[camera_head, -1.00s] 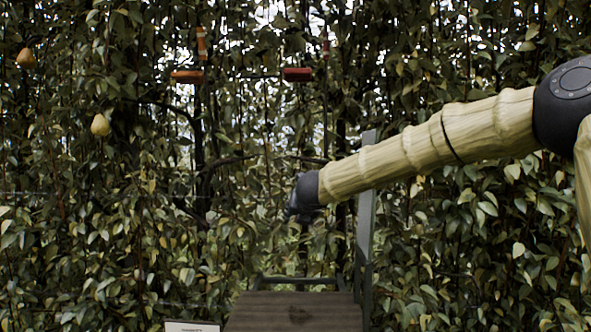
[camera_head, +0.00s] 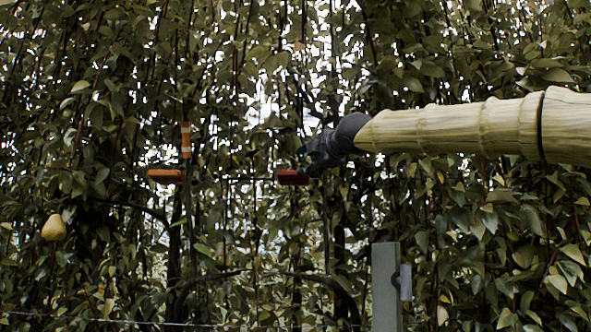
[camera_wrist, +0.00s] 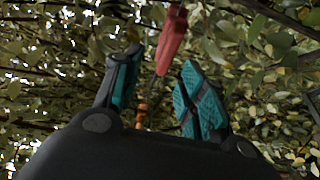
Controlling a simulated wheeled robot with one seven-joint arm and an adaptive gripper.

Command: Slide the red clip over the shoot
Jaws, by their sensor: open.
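The red clip (camera_head: 293,177) sits at the right end of a thin dark horizontal bar among the leaves. My gripper (camera_head: 308,158) is just above and right of it in the head view. I cannot tell whether a finger touches the clip. I cannot pick out the shoot for the red clip with certainty among the many stems.
An orange clip (camera_head: 167,176) is at the bar's left end, with an orange-and-white banded marker (camera_head: 186,140) just above it. A pear (camera_head: 54,228) hangs at the left. A grey post (camera_head: 386,287) stands below my arm. Dense leaves and stems surround the gripper.

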